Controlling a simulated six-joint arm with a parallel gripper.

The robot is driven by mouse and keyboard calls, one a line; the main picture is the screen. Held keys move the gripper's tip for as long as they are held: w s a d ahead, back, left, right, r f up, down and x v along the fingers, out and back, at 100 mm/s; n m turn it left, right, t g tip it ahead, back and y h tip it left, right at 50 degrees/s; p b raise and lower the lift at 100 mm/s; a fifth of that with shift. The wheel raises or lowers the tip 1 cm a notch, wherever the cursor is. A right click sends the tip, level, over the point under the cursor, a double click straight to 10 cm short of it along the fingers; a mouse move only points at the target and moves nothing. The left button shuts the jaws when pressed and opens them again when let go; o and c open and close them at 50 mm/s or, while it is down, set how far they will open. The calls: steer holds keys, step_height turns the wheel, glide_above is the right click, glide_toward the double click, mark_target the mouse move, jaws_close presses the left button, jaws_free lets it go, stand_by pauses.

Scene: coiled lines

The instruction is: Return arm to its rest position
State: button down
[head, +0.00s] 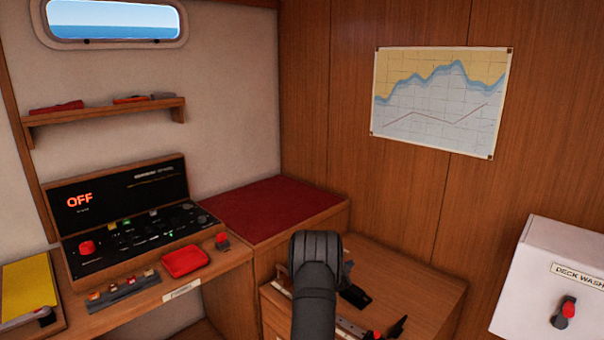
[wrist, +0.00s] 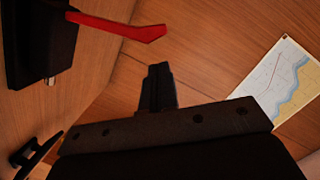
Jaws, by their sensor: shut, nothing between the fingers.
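My gripper (wrist: 158,72) shows in the middle of the wrist view, with its dark fingers together and nothing between them. It points toward a wooden surface and touches nothing that I can see. In the head view my dark arm stands up from the bottom edge at the middle, in front of the low wooden bench (head: 425,290). The arm hides part of that bench, and I cannot make out the fingertips there.
In the wrist view, a black fitting (wrist: 38,40) with a red lever (wrist: 115,26) is upper left; a black cleat-like piece (wrist: 35,152) is lower left. In the head view, a control panel (head: 125,225) reads OFF at left; a white deck wash box (head: 535,275) is at right.

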steer(key=shift+s+d+r+m+t, duration=0.15)
steer(key=shift+s+d+m+t, duration=0.25)
steer(key=shift+s+d+m, duration=1)
